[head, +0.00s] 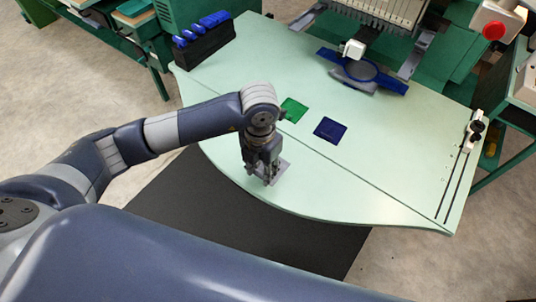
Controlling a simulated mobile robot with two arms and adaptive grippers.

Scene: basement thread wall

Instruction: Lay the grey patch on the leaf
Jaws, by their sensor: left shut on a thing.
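The grey patch (283,168) is at the fingertips of my left gripper (268,178), over the front part of the pale green table. My left gripper points down and is shut on the patch, hiding part of it. I cannot tell whether the patch touches the surface. The leaf (345,195) appears to be the curved front part of the table, in front of a thin seam line. Its middle and right side are bare. My right gripper is not in view.
A green patch (294,110) and a dark blue patch (330,131) lie behind the gripper. An embroidery machine with a blue hoop (385,79) stands at the back. A black holder (204,44) with blue items is at the back left. A slotted rail (458,175) is at the right.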

